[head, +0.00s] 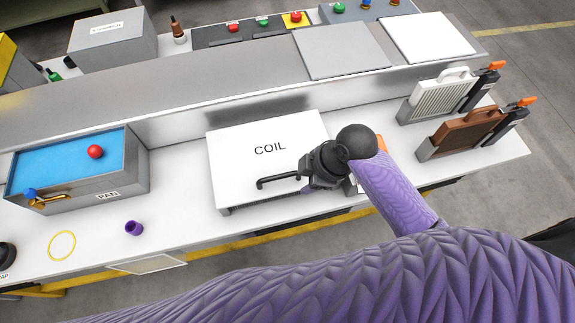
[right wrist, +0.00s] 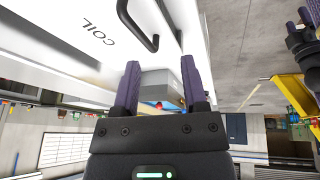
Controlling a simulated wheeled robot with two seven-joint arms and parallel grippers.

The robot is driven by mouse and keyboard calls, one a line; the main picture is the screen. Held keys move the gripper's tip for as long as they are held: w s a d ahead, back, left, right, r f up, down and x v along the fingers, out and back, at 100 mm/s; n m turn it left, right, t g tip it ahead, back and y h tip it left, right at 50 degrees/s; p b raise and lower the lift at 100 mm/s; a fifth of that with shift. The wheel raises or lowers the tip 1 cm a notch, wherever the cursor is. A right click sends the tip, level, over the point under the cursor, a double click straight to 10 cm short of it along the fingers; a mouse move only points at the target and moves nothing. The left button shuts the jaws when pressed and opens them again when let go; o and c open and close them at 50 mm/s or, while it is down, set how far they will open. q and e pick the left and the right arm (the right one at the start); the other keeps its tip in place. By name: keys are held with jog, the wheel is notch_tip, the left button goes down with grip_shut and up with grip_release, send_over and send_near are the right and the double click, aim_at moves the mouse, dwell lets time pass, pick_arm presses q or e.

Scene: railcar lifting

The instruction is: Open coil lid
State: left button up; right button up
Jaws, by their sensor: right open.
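The coil box has a flat white lid (head: 265,150) marked COIL, lying closed on it. A black bar handle (head: 278,181) sticks out at the lid's front edge. My right gripper (head: 308,190) is at the right end of this handle; its fingers are mostly hidden in the head view. In the right wrist view, the right gripper (right wrist: 160,66) is open and empty, with the handle (right wrist: 145,30) just beyond its fingertips, apart from them. The lid (right wrist: 85,30) shows at upper left. A dark part with purple pieces, perhaps my left gripper (right wrist: 303,42), shows at the right edge.
A blue-topped pan box (head: 125,178) with a red knob stands left on the white bench. A small purple cup (head: 134,228) and a yellow ring (head: 62,245) lie nearby. Racks with a white panel (head: 442,92) and a brown panel (head: 468,130) stand right.

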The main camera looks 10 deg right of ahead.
aim_at(285, 175)
jog(key=w+a+f+n+b, duration=0.1)
jog(key=f, duration=0.1)
jog(key=w+f+n+b, duration=0.1)
jog(key=w+f, duration=0.1)
jog(key=w+a+f+n+b, duration=0.1)
jog(key=w+f, duration=0.1)
jog(key=f, duration=0.1)
jog(key=shift+w+a+f+n+y, duration=0.1)
jog(key=shift+w+a+n+y, duration=0.2)
jog(key=shift+a+y, duration=0.1)
jog(key=shift+f, duration=0.3)
jog(key=shift+a, duration=0.1)
jog(key=c, duration=0.6)
grip_shut()
